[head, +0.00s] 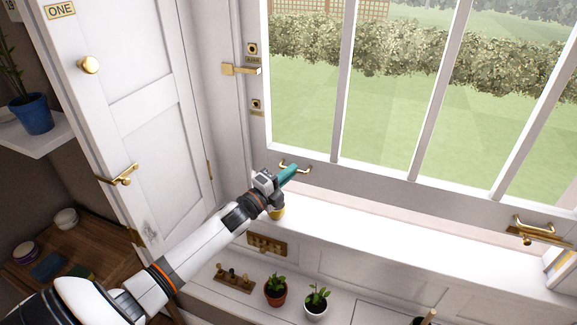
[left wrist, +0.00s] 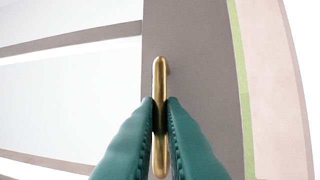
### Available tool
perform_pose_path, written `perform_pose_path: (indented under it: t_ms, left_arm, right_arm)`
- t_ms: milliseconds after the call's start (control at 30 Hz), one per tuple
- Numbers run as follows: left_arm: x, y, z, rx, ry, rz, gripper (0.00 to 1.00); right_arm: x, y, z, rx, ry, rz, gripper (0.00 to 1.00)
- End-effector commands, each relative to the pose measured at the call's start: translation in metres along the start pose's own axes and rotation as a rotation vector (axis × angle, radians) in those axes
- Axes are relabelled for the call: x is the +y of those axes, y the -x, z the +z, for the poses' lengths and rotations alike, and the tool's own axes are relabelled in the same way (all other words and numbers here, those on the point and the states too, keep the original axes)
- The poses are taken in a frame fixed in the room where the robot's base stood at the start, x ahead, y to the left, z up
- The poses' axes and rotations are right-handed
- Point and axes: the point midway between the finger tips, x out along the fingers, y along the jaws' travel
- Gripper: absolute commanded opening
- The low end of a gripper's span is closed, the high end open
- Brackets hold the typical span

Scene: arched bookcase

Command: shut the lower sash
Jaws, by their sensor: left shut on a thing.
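The lower sash (head: 386,181) is a white-framed window with tall panes looking onto a lawn. Two brass lift handles sit on its bottom rail, a left one (head: 304,171) and a right one (head: 534,222). My left gripper (head: 291,172), with teal fingers, is shut on the left handle. In the left wrist view the fingers (left wrist: 160,105) press on both sides of the brass bar (left wrist: 160,70). A thin green strip (left wrist: 237,70) and a pale pink band show beyond the rail's edge there, so a gap lies below the rail. My right gripper is out of view.
Potted plants (head: 275,290) stand lower down. A brass latch (head: 241,69) is on the left frame. A white door (head: 140,100) stands at left.

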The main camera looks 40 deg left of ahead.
Motion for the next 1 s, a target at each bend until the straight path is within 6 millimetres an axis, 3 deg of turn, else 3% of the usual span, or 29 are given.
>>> perform_pose_path:
  t_ms: [33,100,400,633,1000]
  left_arm:
    - [-0.035,0.006,0.003,0.001,0.003,-0.008,0.0]
    - [-0.056,0.01,0.005,0.001,0.004,-0.008,0.0]
    - [-0.12,0.02,0.009,0.001,0.002,-0.005,0.0]
    - [-0.139,0.024,0.01,0.0,0.0,-0.004,0.0]
    - [-0.143,0.025,0.011,0.0,0.001,-0.009,0.0]
  right_arm:
    - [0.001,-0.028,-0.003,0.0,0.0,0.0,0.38]
    - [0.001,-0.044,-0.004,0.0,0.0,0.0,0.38]
    - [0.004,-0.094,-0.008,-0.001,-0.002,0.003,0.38]
    - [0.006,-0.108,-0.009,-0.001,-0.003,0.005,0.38]
    - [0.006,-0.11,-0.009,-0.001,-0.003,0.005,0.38]
